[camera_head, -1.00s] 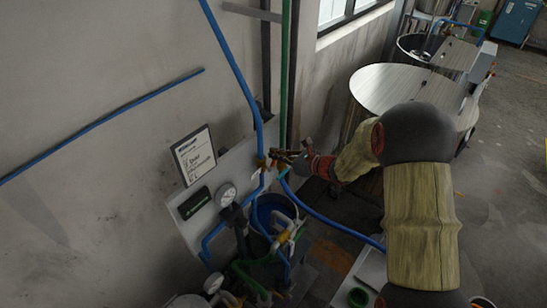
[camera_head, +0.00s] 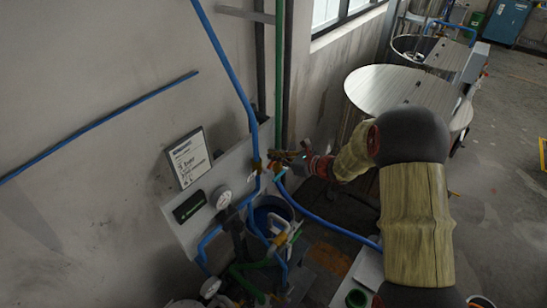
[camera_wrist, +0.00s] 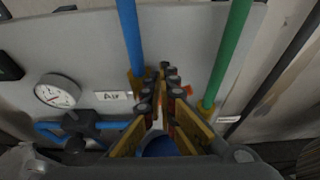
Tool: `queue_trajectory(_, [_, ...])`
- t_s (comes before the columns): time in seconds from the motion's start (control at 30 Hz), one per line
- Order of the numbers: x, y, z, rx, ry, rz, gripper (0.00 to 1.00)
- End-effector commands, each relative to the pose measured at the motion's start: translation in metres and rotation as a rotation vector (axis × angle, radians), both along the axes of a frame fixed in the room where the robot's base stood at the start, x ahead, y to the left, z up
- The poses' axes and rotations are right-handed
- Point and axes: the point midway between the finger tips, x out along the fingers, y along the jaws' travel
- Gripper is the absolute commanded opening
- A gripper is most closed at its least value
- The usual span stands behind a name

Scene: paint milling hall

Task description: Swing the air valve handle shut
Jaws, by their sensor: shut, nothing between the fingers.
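The air line is a blue pipe (camera_wrist: 130,35) coming down to a brass valve (camera_wrist: 137,83) beside the label "Air" (camera_wrist: 114,96) in the wrist view. The same brass valve (camera_head: 257,166) shows on the blue pipe in the head view. My gripper (camera_head: 276,155) is shut and empty just to the right of this valve. In the wrist view my gripper (camera_wrist: 165,72) points at the grey panel between the blue and green pipes. A small orange-red piece (camera_wrist: 187,90) shows behind the right finger; I cannot tell which part it is. The handle is mostly hidden, and contact is unclear.
A green pipe (camera_wrist: 229,50) with brass fitting runs right of my fingers. A pressure gauge (camera_wrist: 57,91) sits left on the panel (camera_wrist: 85,60). Below are hoses and a blue bucket (camera_head: 272,212). A large round lid (camera_head: 398,88) stands right of the wall.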

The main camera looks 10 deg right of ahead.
Motion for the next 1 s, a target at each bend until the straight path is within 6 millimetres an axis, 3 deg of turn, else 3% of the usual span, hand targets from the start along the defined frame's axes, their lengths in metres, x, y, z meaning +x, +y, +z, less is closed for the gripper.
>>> queue_trajectory(1.0, [0.013, -0.013, -0.022, 0.0, 0.0, 0.0, 0.0])
